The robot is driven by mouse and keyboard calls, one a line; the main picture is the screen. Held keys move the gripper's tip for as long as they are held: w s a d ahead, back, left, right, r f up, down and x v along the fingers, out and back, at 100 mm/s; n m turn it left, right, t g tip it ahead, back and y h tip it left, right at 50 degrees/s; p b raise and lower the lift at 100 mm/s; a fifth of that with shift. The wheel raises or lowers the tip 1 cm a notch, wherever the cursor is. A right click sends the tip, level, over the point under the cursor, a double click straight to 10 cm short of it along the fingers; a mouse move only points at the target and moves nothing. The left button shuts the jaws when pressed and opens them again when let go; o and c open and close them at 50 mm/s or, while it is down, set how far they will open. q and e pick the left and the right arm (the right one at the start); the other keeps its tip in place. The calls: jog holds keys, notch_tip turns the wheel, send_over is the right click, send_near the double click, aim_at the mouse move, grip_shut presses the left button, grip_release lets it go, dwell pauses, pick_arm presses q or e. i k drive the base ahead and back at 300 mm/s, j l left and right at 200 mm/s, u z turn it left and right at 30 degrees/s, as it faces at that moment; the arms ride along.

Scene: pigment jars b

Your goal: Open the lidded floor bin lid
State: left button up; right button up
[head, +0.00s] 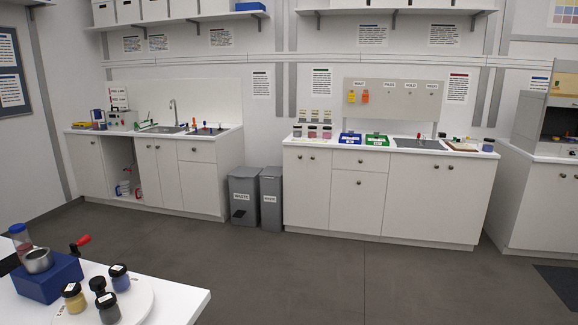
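Two grey lidded floor bins stand side by side on the floor between the two white counters, far across the room. The wider left bin (243,196) has a white label and a dark patch low on its front. The narrower right bin (271,198) also has a white label. Both lids look closed. I cannot tell from the view which of the two is the bin meant. Neither of my grippers shows in the head view.
A white table corner (190,305) with a blue device (48,277) and several jars (110,307) is close at the lower left. The grey floor (290,270) is clear up to the bins. White counters (390,203) flank the bins; a dark mat (560,285) lies at right.

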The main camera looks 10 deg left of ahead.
aim_at(273, 172)
jog(key=i, duration=3.35)
jog(key=i+u, duration=0.1)
jog(key=i, duration=0.4)
jog(key=i+l+u, duration=0.1)
jog(key=i, duration=0.45)
jog(key=i+l+u, duration=0.1)
jog(key=i, duration=0.4)
